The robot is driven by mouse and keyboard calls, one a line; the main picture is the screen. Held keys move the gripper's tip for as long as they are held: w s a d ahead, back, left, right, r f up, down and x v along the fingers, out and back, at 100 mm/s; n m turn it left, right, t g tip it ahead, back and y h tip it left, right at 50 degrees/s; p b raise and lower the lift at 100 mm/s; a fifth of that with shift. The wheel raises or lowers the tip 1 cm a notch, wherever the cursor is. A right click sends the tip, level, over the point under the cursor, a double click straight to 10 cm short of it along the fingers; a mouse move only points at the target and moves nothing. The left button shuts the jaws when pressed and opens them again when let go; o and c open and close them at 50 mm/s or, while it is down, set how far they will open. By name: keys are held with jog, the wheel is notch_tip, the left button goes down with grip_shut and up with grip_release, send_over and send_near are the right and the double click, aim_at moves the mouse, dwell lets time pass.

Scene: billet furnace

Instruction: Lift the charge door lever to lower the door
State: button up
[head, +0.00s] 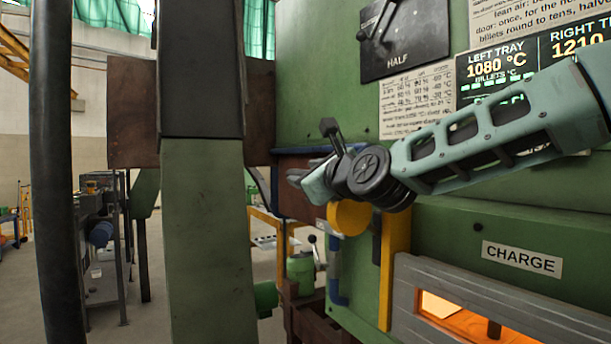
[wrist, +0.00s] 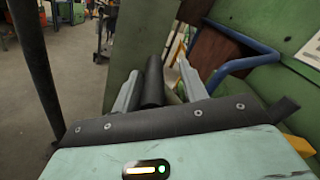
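The charge door (head: 405,300) is a grey slatted panel at the lower right of the head view, under the CHARGE label (head: 521,258). Orange glow shows through an opening in it. My gripper (head: 297,177) is left of the green furnace front, its fingers pointing left. In the wrist view its two pale fingers (wrist: 157,88) are apart. A dark cylinder (wrist: 152,80), perhaps the lever's grip, shows between them with gaps on both sides. I cannot tell whether it touches either finger. The lever is not clearly seen in the head view, where my gripper may hide it.
A green post (head: 208,240) stands close left of my gripper. A blue-edged brown box (head: 293,200) and a yellow upright bar (head: 394,270) are near my wrist. A small ball-ended lever (head: 312,240) is lower down.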

jog(key=shift+s, duration=0.15)
jog(key=v, duration=1.7)
jog(key=shift+s+d, duration=0.1)
